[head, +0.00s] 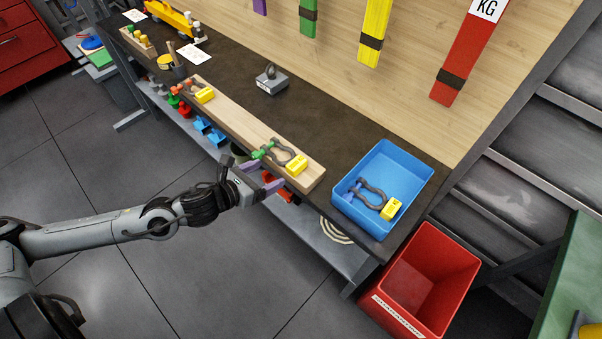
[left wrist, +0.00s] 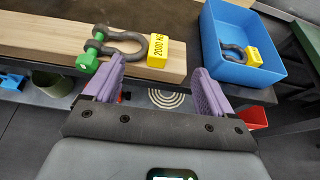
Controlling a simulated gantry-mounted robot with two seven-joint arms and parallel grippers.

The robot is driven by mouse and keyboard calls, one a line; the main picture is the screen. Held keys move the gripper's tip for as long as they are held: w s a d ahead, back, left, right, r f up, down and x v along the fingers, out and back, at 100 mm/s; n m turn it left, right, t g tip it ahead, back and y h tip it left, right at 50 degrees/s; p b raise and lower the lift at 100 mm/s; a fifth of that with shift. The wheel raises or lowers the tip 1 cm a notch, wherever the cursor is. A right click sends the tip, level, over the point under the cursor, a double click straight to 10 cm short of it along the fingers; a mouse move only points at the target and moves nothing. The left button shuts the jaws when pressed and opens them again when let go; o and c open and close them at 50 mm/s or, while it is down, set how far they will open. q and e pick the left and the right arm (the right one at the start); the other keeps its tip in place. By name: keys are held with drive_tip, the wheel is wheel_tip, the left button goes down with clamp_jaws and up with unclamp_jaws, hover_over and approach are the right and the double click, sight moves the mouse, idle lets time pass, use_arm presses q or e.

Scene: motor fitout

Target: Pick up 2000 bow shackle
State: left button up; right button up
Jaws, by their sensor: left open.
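A dark grey bow shackle with a green pin (left wrist: 120,44) lies on the wooden board near its right end. Its yellow tag (left wrist: 158,50) reads 2000 KG. The same shackle shows in the head view (head: 280,154). My left gripper (head: 272,182) is at the front edge of the board, beside the shackle. In the left wrist view its purple fingers (left wrist: 157,80) are spread, with nothing between them, and point toward the shackle from the front. My right gripper is not in view.
A blue bin (head: 392,172) to the right holds another shackle with a yellow tag (head: 371,196). Smaller shackles (head: 197,93) sit at the board's far left. A grey weight (head: 271,80) stands behind. A red bin (head: 425,280) is below the bench.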

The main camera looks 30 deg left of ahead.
use_arm(q)
drive_tip(key=f, duration=0.1)
drive_tip(key=b, duration=0.1)
approach(294, 162)
drive_tip(key=shift+w, duration=1.35)
drive_tip(key=x, duration=0.2)
drive_tip(key=f+x, duration=0.1)
drive_tip(key=x, duration=0.1)
drive_tip(key=shift+d, duration=0.1)
drive_tip(key=shift+w+d+f, duration=0.15)
drive_tip(key=shift+w+f, duration=0.15)
drive_tip(key=shift+w, duration=0.25)
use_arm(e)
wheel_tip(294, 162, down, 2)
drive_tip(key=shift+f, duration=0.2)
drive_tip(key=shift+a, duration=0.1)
use_arm(q)
drive_tip(key=c, duration=1.4)
clamp_jaws()
